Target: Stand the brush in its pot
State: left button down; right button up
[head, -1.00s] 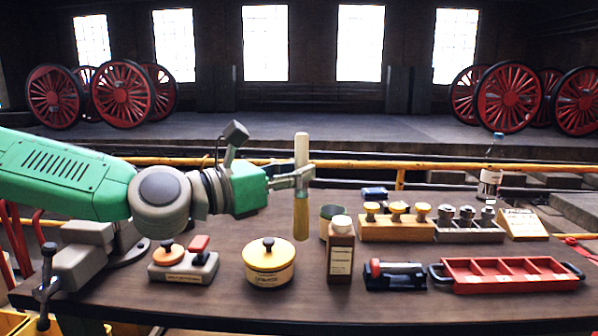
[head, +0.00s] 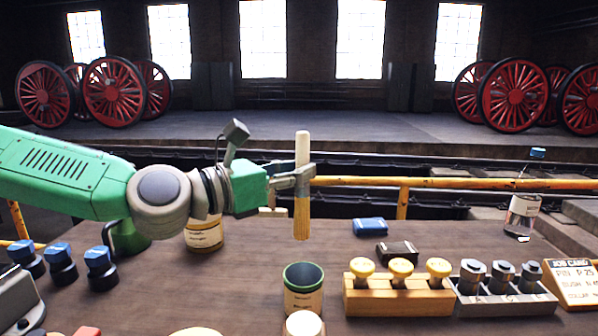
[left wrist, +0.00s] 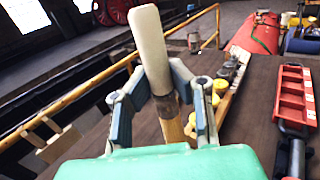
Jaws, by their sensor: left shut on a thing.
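My left gripper (head: 303,180) is shut on the brush (head: 303,150) and holds it upright at its middle. The brush has a pale rod-like upper part, a dark band and a yellow-tan lower part pointing down. The left wrist view shows the brush (left wrist: 152,45) between the two grey fingers of the left gripper (left wrist: 165,100). An open round pot (head: 304,299) with a dark green inside and a cream label stands on the table, lower in the head view and almost in line with the brush. The brush is apart from it. My right gripper is not in view.
A wooden block (head: 398,297) with yellow-topped pieces and a grey block (head: 505,302) with dark ones stand right of the pot. A pale bottle cap (head: 304,323) shows in front of it. A cream tin (head: 205,233) stands behind my arm. A yellow rail (head: 450,182) runs behind the table.

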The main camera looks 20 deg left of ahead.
aim_at(297, 201)
pick_arm(q)
jog(key=shift+d+f, duration=0.25)
jog(key=shift+f, duration=0.05)
jog(key=shift+d+f+b, duration=0.1)
jog(key=shift+f+b, duration=0.4)
jog(key=shift+b, duration=0.1)
jog(key=f, duration=0.1)
jog(key=f+b, duration=0.2)
jog(key=shift+a+f, duration=0.25)
notch_tip(297, 201, down, 3)
jog(key=b, duration=0.3)
jog(key=shift+d+f, duration=0.15)
notch_tip(297, 201, down, 5)
jog(key=b, duration=0.4)
jog(key=shift+b, duration=0.35)
